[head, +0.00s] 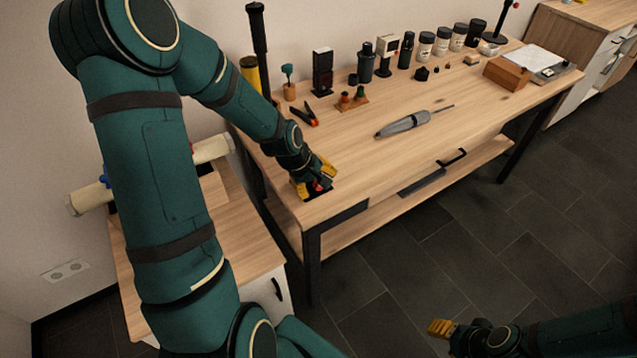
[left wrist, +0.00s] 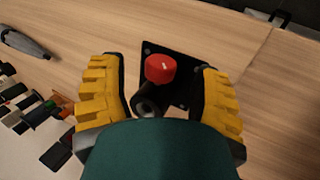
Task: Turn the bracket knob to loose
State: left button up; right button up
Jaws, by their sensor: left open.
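The red bracket knob (left wrist: 160,68) has a white mark on its top. It sits on a black bracket plate (left wrist: 183,88) on the wooden table, with a dark round tube end (left wrist: 145,105) beside it. In the head view the knob (head: 318,186) is partly hidden by my left gripper (head: 315,180). That gripper is open, its yellow fingers on either side of the knob; the left wrist view shows gaps between fingers and knob. My right gripper (head: 441,328) is low at the right, off the table, and its opening is unclear.
Jars and small devices line the back. A black pole (head: 258,45) stands at the back left corner. The front middle of the tabletop is clear.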

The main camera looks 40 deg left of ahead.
pick_arm(q)
jog(key=v, duration=1)
jog(key=w+d+r+m+g+y+p, duration=0.15)
jog(key=w+m+g, duration=0.3)
jog(key=m, duration=1.35)
jog(key=w+d+m+g+y+p, duration=0.25)
jog(key=w+m+g, duration=0.2)
jog(key=m, duration=1.35)
jog(key=shift+t+h, duration=0.3)
jog(key=shift+t, duration=0.1)
jog(key=b+x, duration=0.3)
jog(key=x, duration=1)
jog(key=shift+a, duration=0.2)
grip_shut()
